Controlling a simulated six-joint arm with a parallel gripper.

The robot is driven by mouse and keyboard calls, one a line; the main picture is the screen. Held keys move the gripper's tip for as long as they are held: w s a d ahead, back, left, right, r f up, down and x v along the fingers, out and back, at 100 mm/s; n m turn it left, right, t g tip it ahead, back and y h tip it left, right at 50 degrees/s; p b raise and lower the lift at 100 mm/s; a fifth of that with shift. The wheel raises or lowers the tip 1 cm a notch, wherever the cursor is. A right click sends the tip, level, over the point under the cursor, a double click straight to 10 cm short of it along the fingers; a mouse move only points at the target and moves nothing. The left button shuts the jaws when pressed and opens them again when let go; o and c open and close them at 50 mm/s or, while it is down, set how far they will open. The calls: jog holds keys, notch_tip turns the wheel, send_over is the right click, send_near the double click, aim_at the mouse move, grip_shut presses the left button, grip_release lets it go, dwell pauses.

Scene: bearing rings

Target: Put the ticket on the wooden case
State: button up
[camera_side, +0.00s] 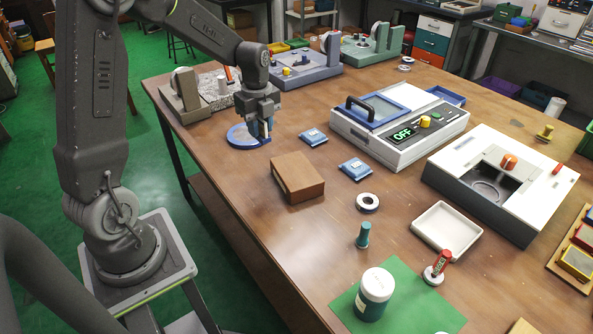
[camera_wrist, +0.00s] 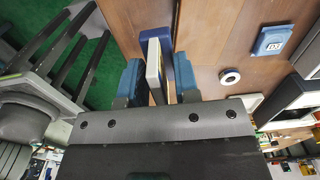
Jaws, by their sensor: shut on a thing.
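My gripper (camera_side: 261,132) is shut on a thin, pale, upright piece, which looks like the ticket (camera_wrist: 154,64). In the wrist view the piece stands between the two blue fingers, its pale edge facing the camera. In the side view it is mostly hidden by the fingers. The gripper is low over the round blue dish (camera_side: 240,138); I cannot tell whether the piece touches it. The wooden case (camera_side: 303,178), a brown box, sits on the table to the right of and nearer than the gripper. I cannot make it out surely in the wrist view.
Two blue square pieces lie near the case, one behind (camera_side: 313,137) and one to its right (camera_side: 355,169). A ring (camera_side: 368,202) lies farther right. A grey machine marked OFF (camera_side: 400,128) stands at right. The table between dish and case is clear.

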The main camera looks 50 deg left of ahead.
jog(key=a, duration=0.3)
send_over(296, 169)
notch_tip(296, 169, down, 6)
jog(key=shift+f, duration=2.05)
jog(key=shift+f, duration=0.1)
jog(key=o, duration=1)
jog(key=shift+c, duration=0.2)
